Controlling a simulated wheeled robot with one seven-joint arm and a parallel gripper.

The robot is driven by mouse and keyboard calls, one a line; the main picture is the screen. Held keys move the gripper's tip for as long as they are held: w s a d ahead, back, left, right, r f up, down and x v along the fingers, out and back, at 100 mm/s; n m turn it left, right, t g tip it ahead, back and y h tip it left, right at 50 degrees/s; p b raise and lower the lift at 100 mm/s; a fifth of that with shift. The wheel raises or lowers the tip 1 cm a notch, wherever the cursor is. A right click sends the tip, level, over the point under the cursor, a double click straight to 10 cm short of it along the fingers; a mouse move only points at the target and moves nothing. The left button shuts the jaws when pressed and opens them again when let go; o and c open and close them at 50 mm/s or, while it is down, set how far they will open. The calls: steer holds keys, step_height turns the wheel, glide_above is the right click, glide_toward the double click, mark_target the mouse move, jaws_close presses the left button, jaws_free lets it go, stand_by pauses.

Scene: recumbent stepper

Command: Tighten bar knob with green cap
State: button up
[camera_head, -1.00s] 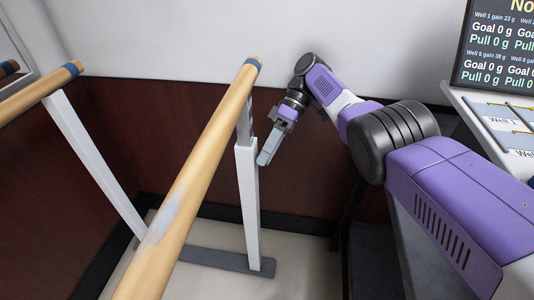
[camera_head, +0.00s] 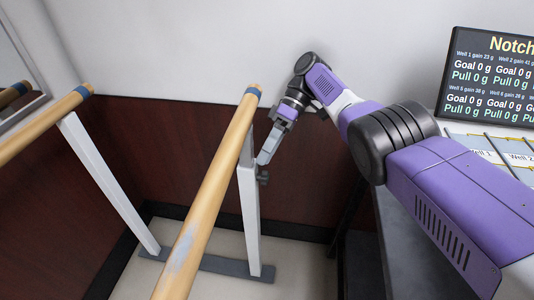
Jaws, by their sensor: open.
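A wooden bar (camera_head: 215,185) with a blue end cap rests on a white upright post (camera_head: 250,215). A small dark knob (camera_head: 263,177) sticks out from the right side of this post, near its top. No green cap shows on any bar; the two visible end caps look blue. My gripper (camera_head: 264,158) is seen mostly side-on, its grey fingers pointing down and left beside the post. It is open, with its fingertips just above the knob. I cannot tell whether they touch the knob or post.
A second wooden bar (camera_head: 45,122) with a blue cap stands on another white post (camera_head: 108,183) to the left. Dark wall panelling (camera_head: 170,150) lies behind. At right are a screen (camera_head: 490,75) and a table with labelled wells (camera_head: 500,150).

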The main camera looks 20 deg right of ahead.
step_height(320, 180, up, 12)
steer(key=p, duration=1.1)
steer(key=shift+r, duration=0.2)
